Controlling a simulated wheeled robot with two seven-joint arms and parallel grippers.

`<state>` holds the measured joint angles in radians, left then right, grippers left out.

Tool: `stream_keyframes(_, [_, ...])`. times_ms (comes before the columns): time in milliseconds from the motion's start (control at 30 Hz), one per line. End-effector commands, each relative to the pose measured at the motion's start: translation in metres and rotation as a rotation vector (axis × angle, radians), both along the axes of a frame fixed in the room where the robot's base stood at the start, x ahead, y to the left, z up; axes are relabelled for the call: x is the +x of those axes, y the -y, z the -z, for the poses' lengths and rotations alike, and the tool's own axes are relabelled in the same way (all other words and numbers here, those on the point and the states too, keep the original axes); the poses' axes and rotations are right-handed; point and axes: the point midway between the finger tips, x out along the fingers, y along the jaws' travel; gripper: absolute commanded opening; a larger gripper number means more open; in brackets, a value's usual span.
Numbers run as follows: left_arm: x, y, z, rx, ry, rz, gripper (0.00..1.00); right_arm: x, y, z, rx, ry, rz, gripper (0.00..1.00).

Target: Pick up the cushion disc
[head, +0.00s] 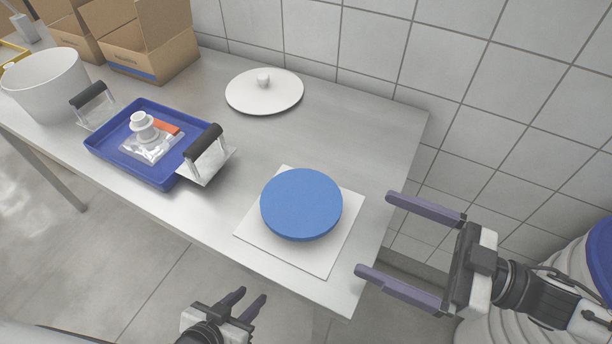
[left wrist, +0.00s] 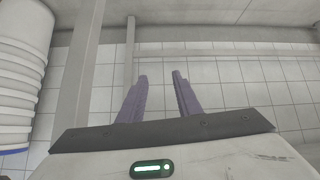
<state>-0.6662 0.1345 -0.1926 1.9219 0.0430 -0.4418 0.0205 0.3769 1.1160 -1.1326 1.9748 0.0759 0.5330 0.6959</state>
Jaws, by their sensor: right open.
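The cushion disc (head: 301,203) is a thick, round blue pad. It lies flat on a white square sheet (head: 283,258) near the right end of the steel table. My right gripper (head: 375,233) is open and empty, to the right of the disc at the table's right edge. Its two long purple fingers point left toward the disc, and neither touches it. My left gripper (head: 253,293) is in front of the table's near edge, below the disc in the picture. The left wrist view shows its fingers (left wrist: 160,77) apart with nothing between them.
A white knobbed lid (head: 265,92) lies behind the disc. A blue tray (head: 113,146) with a bagged white fitting, metal handled plates, a white pot (head: 48,88) and cardboard boxes (head: 150,45) stand to the left. A tiled wall runs behind the table.

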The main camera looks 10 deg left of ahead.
Motion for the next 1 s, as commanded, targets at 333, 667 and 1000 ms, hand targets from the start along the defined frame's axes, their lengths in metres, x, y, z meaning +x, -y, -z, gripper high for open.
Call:
stream_keyframes(333, [-0.019, -0.001, 0.007, 0.001, -0.039, -0.003, 0.31, 0.013, -0.040, -0.002, 0.000, 0.002, 0.000, 1.00])
stream_keyframes(667, [-0.017, -0.002, -0.002, 0.001, -0.033, -0.003, 0.31, 0.024, -0.083, -0.003, 0.002, 0.003, -0.001, 1.00])
stream_keyframes(1000, [-0.009, -0.002, -0.006, 0.002, -0.018, -0.004, 0.31, 0.026, -0.089, -0.001, -0.002, 0.002, 0.001, 0.97])
